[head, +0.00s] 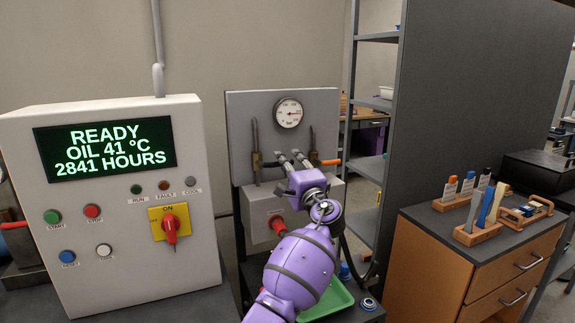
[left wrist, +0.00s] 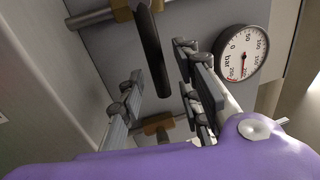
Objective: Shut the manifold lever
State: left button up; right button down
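The manifold is a grey panel (head: 240,110) with a round gauge (head: 288,113), two upright pipes and brass valves. One brass valve (head: 257,160) is at the left, and an orange-handled lever (head: 328,162) sticks out sideways at the right. My purple left gripper (head: 291,157) is in front of the panel, below the gauge. In the left wrist view its fingers (left wrist: 160,85) are spread, with a dark elongated handle (left wrist: 152,50) between them. I see gaps beside the handle; whether a finger touches it I cannot tell. My right gripper is not in view.
A white control cabinet (head: 110,240) with a lit display stands close at the left. A red knob (head: 278,227) and a green tray (head: 330,300) are below the gripper. A dark partition (head: 480,100) and a wooden drawer unit (head: 440,255) stand at the right.

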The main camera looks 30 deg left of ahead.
pick_arm(q)
jog(key=v, duration=1.1)
jog(key=shift+d, duration=0.15)
jog(key=shift+s+f, duration=0.1)
jog(key=shift+f, duration=0.1)
